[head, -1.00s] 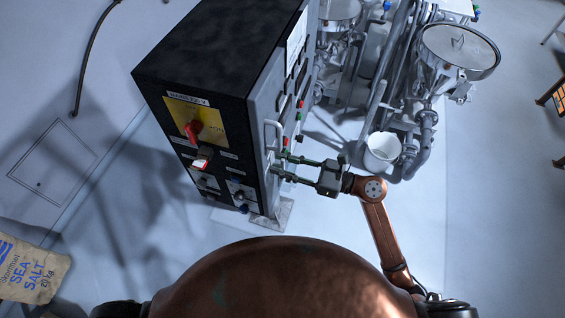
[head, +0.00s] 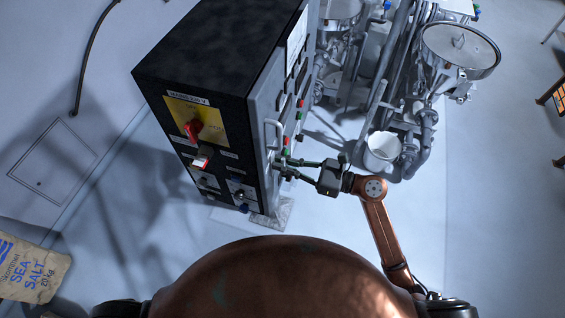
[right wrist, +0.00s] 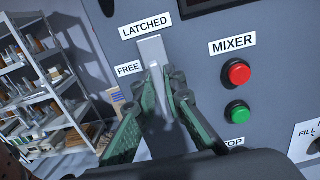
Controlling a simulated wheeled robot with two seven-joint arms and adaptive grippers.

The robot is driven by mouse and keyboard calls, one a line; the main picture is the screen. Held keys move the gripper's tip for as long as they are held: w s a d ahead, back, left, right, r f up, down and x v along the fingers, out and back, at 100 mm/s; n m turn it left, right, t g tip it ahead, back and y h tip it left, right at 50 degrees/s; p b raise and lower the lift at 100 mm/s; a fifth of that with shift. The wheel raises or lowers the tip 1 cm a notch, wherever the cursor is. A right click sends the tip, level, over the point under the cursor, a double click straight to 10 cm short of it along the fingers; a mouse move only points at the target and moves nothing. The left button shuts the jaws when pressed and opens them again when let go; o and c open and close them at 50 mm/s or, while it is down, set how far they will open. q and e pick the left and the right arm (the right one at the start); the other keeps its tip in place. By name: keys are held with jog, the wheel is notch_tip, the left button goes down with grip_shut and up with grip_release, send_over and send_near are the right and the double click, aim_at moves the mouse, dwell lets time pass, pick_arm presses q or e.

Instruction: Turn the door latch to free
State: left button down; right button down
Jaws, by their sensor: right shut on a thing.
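The door latch (right wrist: 151,52) is a pale grey lever on the grey cabinet door. Its top end points up to the "LATCHED" label (right wrist: 145,25); the "FREE" label (right wrist: 129,69) is to its left. My right gripper (right wrist: 166,82) is shut on the latch, with a green-sided finger on each side of it. The fingers hide part of its lower portion. In the head view my right gripper (head: 281,167) reaches in from the right to the door's lower part, where the latch is too small to make out. My left gripper is not in view.
The black-sided cabinet (head: 195,70) carries a red rotary switch (head: 193,129) on its left face. The door has a handle (head: 273,134) and red and green mixer buttons (right wrist: 238,73). A steel hopper (head: 455,55) and white bucket (head: 382,150) stand right.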

jog(key=m, duration=0.1)
jog(key=m+p, duration=0.1)
jog(key=m, duration=0.1)
jog(key=m+p, duration=0.1)
jog(key=shift+w+d+m, duration=0.1)
jog(key=shift+w+m, duration=0.15)
jog(key=shift+m, duration=0.15)
jog(key=m+p, duration=0.1)
jog(key=m, duration=0.1)
jog(key=m+p, duration=0.1)
jog(key=m, duration=0.1)
jog(key=shift+w+f+m, duration=0.1)
jog(key=shift+w+m, duration=0.1)
jog(key=shift+m, duration=0.1)
jog(key=m+p, duration=0.1)
jog(key=m, duration=0.1)
jog(key=m+p, duration=0.2)
jog(key=shift+w+d+f, duration=0.1)
jog(key=shift+f, duration=0.1)
jog(key=shift+f+m+p, duration=0.15)
jog(key=shift+m+p, duration=0.5)
jog(key=shift+m, duration=0.4)
jog(key=shift+f+m+p, duration=0.1)
jog(key=shift+m+p, duration=0.5)
jog(key=shift+m, duration=0.45)
jog(key=c, duration=2)
grip_release()
